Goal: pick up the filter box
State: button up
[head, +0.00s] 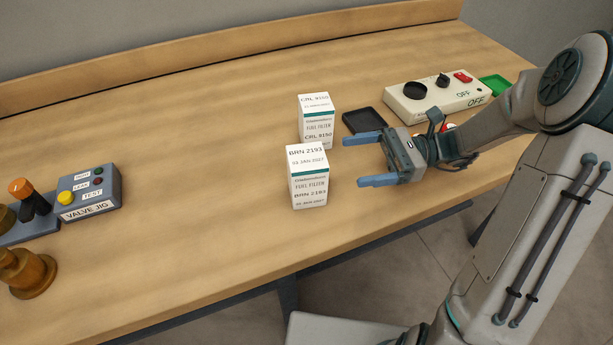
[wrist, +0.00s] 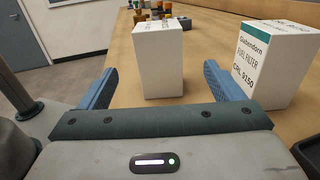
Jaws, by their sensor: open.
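Two white fuel filter boxes with a teal stripe stand upright on the bench. The nearer box (head: 308,177) is labelled BRN 2193, and the farther box (head: 316,121) is labelled CRL 9150. My gripper (head: 360,160) is open, to the right of both boxes, with its blue fingers pointing left. In the wrist view, the BRN box (wrist: 159,62) shows a blank side and stands ahead between my fingertips (wrist: 158,82). The CRL box (wrist: 272,65) stands just to the right of my right finger there. Nothing is held.
A black tray (head: 364,121) lies behind my gripper, near a beige control box (head: 437,97) with OFF labels and a green tray (head: 495,86). A grey valve jig (head: 90,192) and brass parts (head: 27,272) stand at the left. The bench between jig and boxes is clear.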

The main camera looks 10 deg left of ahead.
aim_at(289, 169)
jog(key=x, duration=1.3)
jog(key=shift+s+r, duration=0.15)
jog(key=shift+s, duration=0.05)
jog(key=c, duration=1.4)
